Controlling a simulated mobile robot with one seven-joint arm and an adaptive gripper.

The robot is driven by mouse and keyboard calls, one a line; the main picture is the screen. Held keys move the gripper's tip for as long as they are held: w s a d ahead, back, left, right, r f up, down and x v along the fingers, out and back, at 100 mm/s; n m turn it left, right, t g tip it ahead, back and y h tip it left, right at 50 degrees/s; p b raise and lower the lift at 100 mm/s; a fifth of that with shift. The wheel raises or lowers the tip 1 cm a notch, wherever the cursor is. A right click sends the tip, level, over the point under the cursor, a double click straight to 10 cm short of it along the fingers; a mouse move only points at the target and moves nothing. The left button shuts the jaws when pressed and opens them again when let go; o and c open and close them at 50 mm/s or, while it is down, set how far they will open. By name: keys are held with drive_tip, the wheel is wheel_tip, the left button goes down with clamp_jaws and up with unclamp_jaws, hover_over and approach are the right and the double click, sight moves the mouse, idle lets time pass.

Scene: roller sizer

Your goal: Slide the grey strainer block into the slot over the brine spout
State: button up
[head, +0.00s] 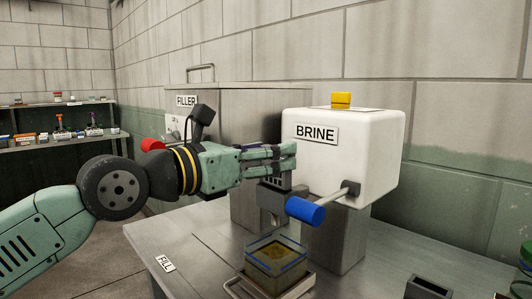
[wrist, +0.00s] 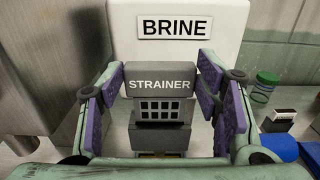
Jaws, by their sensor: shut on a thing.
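The grey strainer block (wrist: 160,82), labelled STRAINER, sits between the purple pads of my gripper (wrist: 164,96) in the wrist view. My gripper (head: 292,158) is shut on it, in front of the white BRINE tank (head: 380,140). The block's dark grated part (head: 272,180) shows just under my fingers. Right below it is the grey brine spout (head: 270,198), which also shows in the wrist view (wrist: 160,139). The block looks upright and lined up over the spout. The slot is hidden, and I cannot tell how deep the block sits.
A blue-handled lever (head: 305,210) sticks out just right of the spout. A square clear container (head: 275,262) with brownish contents stands below the spout. The steel FILLER cabinet (head: 240,95) is behind my gripper. A small dark open box (head: 428,288) stands front right.

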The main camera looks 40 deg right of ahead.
drive_tip(key=shift+f+b, duration=1.8)
drive_tip(key=shift+f, duration=0.15)
drive_tip(key=o, duration=1.2)
drive_tip(key=shift+r, duration=0.1)
drive_tip(key=a, duration=0.8)
drive_tip(key=s+a, duration=0.1)
drive_tip(key=a, duration=0.3)
